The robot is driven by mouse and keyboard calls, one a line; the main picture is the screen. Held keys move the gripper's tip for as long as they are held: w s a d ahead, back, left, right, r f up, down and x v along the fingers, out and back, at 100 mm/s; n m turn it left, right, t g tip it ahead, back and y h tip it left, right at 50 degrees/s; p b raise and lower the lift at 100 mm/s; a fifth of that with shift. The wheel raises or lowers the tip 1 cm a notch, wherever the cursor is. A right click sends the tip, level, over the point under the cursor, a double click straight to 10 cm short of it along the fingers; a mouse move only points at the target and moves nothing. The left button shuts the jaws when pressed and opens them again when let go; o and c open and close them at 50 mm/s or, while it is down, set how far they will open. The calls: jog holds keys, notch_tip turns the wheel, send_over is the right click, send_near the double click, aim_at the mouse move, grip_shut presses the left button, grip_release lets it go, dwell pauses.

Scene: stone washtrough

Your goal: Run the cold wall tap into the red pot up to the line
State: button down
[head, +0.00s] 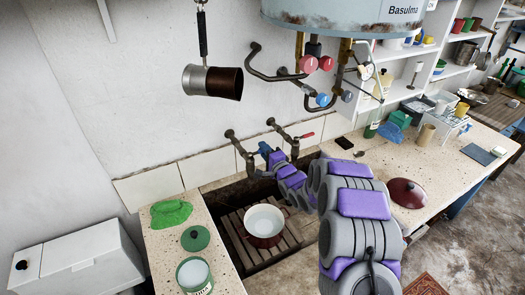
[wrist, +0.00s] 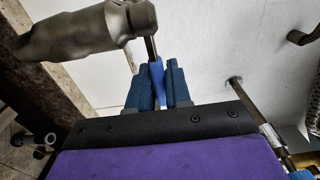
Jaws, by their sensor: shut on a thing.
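The red pot (head: 276,240) stands upright on a slatted wooden rack in the trough, open, with a pale inside. I cannot make out a line or a water level in it. The cold wall tap (head: 242,153), on the left of two wall taps, is partly hidden by my gripper. No stream of water can be made out. My gripper (head: 267,154) is at this tap. In the wrist view, my gripper (wrist: 157,82) is shut on the blue tap lever (wrist: 157,76), which stands between its two blue fingers. The pale metal tap body (wrist: 75,35) shows beside them.
The other wall tap has a red lever (head: 304,136), just right of my gripper. A boiler (head: 335,15) with pipes and knobs hangs above. A dark red lid (head: 407,193) lies on the right counter. A green pot (head: 207,279) and green lid (head: 195,238) are at front left.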

jog(key=shift+s, duration=0.1)
jog(key=shift+s+m+t+h, duration=0.3)
jog(key=shift+m+t+h, duration=0.2)
jog(key=shift+m+h, duration=0.3)
jog(key=shift+s+d+m+t+h, duration=0.15)
jog(key=shift+d+m+t+h, duration=0.2)
jog(key=shift+h, duration=0.45)
jog(key=c, duration=1.1)
grip_release()
jog(key=shift+c, duration=0.2)
jog(key=p+v, duration=1.1)
jog(key=v, duration=0.6)
